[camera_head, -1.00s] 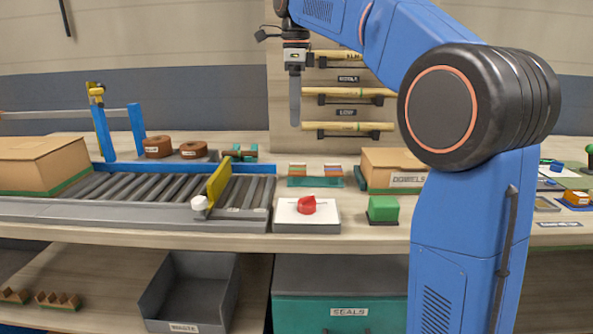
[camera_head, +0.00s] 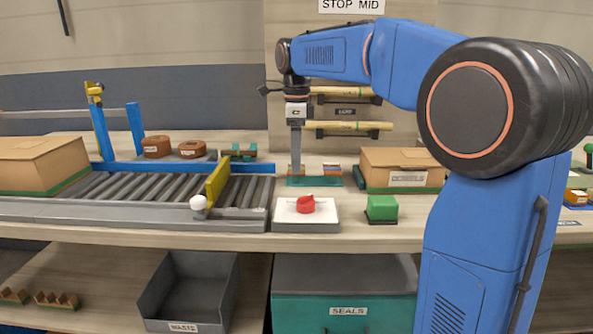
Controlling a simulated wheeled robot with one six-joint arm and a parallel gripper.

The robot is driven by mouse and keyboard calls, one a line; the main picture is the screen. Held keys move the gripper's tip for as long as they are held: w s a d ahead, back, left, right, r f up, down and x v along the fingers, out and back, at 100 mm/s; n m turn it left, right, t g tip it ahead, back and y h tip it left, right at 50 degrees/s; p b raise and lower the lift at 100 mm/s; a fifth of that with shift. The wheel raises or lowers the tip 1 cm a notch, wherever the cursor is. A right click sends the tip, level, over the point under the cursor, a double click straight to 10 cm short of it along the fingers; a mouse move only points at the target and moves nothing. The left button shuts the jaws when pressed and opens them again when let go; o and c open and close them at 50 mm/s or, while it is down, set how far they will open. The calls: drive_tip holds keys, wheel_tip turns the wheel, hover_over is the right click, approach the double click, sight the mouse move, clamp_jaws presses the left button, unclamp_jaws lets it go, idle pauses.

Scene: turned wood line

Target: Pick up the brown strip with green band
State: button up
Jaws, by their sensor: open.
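A low teal rack (camera_head: 315,182) stands on the bench near the middle of the picture. It bears small groups of coloured strips (camera_head: 332,169), too small for me to tell which one is brown with a green band. My gripper (camera_head: 296,168) points straight down, with its tip at the left part of the rack. It is open and seen edge-on, so the gap between its fingers does not show. It hides part of the left group of strips, and I cannot tell whether it touches them.
A red knob (camera_head: 306,204) on a white box and a green block (camera_head: 382,207) stand in front of the rack. A cardboard box (camera_head: 403,171) is to its right. A roller conveyor (camera_head: 150,187) with a yellow gate (camera_head: 218,183) lies left. Wooden rods (camera_head: 347,126) hang behind.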

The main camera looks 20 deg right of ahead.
drive_tip(key=shift+f, duration=0.7)
drive_tip(key=shift+f, duration=0.25)
idle(0.3)
drive_tip(key=c, duration=1.1)
